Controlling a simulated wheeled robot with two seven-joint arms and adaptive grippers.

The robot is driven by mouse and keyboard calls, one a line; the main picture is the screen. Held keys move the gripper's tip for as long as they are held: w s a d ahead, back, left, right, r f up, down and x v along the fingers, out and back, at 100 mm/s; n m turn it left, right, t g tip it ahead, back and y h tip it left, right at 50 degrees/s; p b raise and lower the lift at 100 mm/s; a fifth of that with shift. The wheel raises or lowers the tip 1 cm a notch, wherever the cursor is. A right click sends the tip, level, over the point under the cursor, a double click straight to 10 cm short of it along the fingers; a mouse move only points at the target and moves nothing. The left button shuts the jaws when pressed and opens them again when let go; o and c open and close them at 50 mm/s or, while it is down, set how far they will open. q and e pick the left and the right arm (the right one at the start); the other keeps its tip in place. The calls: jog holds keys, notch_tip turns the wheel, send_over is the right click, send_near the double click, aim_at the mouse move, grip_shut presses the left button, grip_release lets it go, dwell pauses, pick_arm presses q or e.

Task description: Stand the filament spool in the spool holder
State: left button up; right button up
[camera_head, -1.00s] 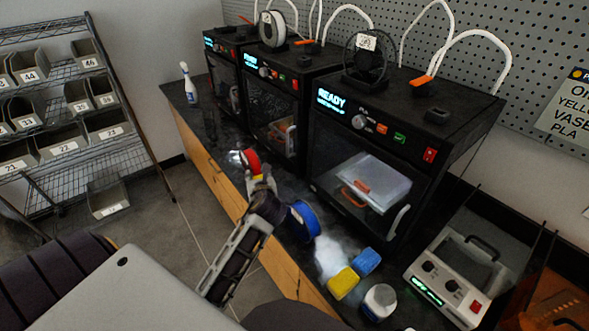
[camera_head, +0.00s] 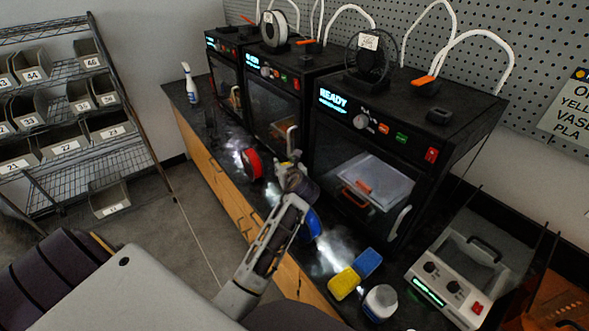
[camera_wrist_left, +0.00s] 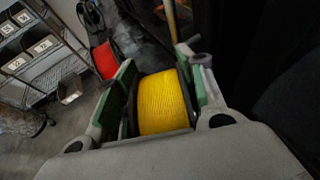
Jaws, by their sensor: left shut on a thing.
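My left gripper (camera_head: 288,165) is above the dark counter, in front of the printers. In the left wrist view, a spool of yellow filament (camera_wrist_left: 164,103) with dark flanges sits between its fingers, and the gripper is shut on it. In the head view the gripper hides most of this spool. A black spool holder (camera_head: 366,82) stands on the nearest printer with a dark, tagged spool frame (camera_head: 368,50) in it. A white spool (camera_head: 272,28) stands on the middle printer. My right gripper is not in view.
A red spool (camera_head: 252,164) and a blue spool (camera_head: 313,224) stand on the counter on either side of my left gripper. White tubes arch above the printers.

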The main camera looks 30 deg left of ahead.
pick_arm(q)
jog(key=shift+w+d+f, duration=0.25)
jog(key=shift+w+f, duration=0.35)
jog(key=shift+w+d+f, duration=0.3)
jog(key=shift+w+f, duration=0.3)
jog(key=shift+w, duration=0.05)
jog(key=shift+w+d+f, duration=0.25)
jog(key=shift+w+f, duration=0.35)
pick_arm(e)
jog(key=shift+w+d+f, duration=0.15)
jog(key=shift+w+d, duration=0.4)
